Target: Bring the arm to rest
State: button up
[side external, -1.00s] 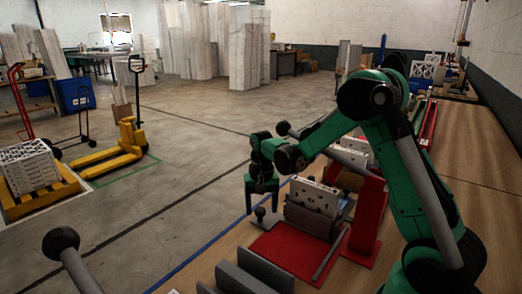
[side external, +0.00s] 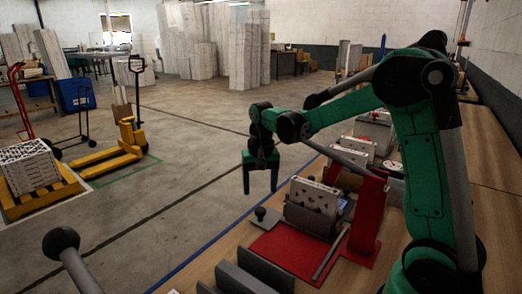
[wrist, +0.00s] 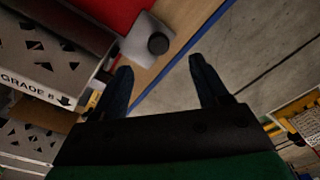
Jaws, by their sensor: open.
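My gripper (side external: 260,188) hangs with its fingers pointing down, to the left of the fixture and above its level in the picture. Its two dark fingers are spread apart with nothing between them. In the wrist view my gripper (wrist: 160,66) is also open and empty, with bench edge and concrete floor visible past the fingers. A white perforated filter box (side external: 316,196) stands in a grey holder on a red plate (side external: 285,250). In the wrist view a box marked "GRADE 8" (wrist: 50,75) shows at the left, apart from the fingers.
A red upright (side external: 368,215) rises right of the box. Grey slotted blocks (side external: 245,278) sit in front. Open floor lies left of the bench; a yellow pallet jack (side external: 115,155) is farther off.

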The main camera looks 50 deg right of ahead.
jog(key=s+a+r+n+t, duration=0.4)
jog(key=s+a+n+t, duration=0.2)
jog(key=a, duration=0.5)
jog(key=shift+s+a+r+n+t, duration=0.3)
jog(key=shift+s+a+n+t, duration=0.1)
jog(key=shift+s+n, duration=0.85)
